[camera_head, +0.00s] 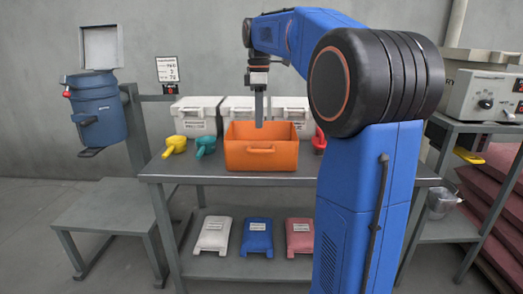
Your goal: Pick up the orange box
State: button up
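The orange box (240,156) is an open-topped bin with a handle on its front. It stands upright on the grey table (215,180), near the middle of the top. My gripper (259,122) points straight down at the box. Its fingertip end reaches about the height of the box's back rim and appears over or just inside the opening. Only one narrow finger shape shows, so I cannot tell the gap between fingers or whether it touches the box. The inside of the box is mostly hidden.
White lidded boxes (196,117) stand behind the orange box. A yellow scoop (174,146) and a teal scoop (205,146) lie left of it; a red item (319,141) lies right. A blue container (97,108) is at left, a control unit (483,95) at right.

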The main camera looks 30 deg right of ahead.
send_near(261, 171)
jog(key=shift+w+a, duration=0.15)
jog(key=shift+a, duration=0.05)
jog(key=shift+d+f, duration=0.15)
jog(key=shift+f, duration=1.2)
jog(key=shift+d+f, duration=0.1)
jog(key=shift+f, duration=1.25)
grip_shut()
jog(key=shift+r, duration=0.15)
notch_tip(261, 171, up, 10)
jog(key=shift+f, duration=0.15)
